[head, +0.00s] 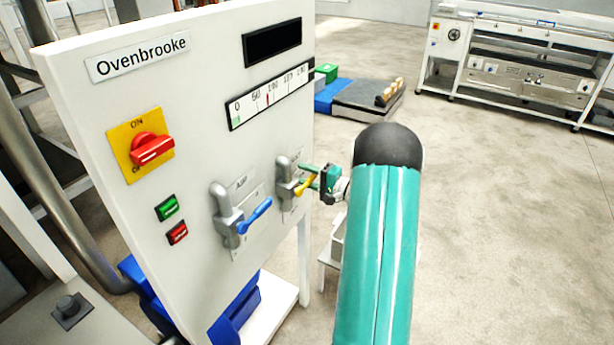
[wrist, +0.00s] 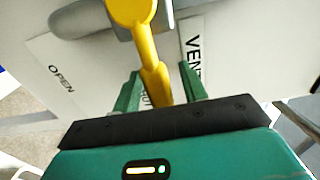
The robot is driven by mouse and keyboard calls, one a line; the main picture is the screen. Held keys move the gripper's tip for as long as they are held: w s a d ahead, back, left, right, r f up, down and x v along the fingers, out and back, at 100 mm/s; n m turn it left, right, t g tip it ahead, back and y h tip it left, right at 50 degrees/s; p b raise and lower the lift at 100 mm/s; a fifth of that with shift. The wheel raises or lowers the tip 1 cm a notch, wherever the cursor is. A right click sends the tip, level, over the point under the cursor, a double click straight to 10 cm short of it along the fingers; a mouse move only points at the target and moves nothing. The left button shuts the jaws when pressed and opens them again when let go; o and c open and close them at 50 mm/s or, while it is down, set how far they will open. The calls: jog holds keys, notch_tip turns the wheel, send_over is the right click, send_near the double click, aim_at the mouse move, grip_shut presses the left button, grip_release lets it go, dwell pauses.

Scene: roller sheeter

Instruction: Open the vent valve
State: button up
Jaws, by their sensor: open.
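The vent valve has a yellow lever handle (head: 305,185) on a grey pipe body (head: 286,172), at the right side of the white panel. In the wrist view the yellow handle (wrist: 147,55) runs down from its pivot, with its lower end between my gripper's two green fingers. My gripper (head: 312,176) is open around the handle; it also shows in the wrist view (wrist: 160,92). Contact between the fingers and the handle cannot be told. Labels reading "OPEN" (wrist: 61,79) and "VENT" (wrist: 193,55) lie on the plate behind, the second partly hidden.
A second valve with a blue lever (head: 255,215) sits left of the yellow one. The white panel (head: 200,90) also carries a red rotary switch (head: 150,149), a green button (head: 167,207) and a red button (head: 177,232). Open floor (head: 470,200) lies to the right.

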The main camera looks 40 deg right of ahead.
jog(key=shift+c, duration=0.4)
grip_shut()
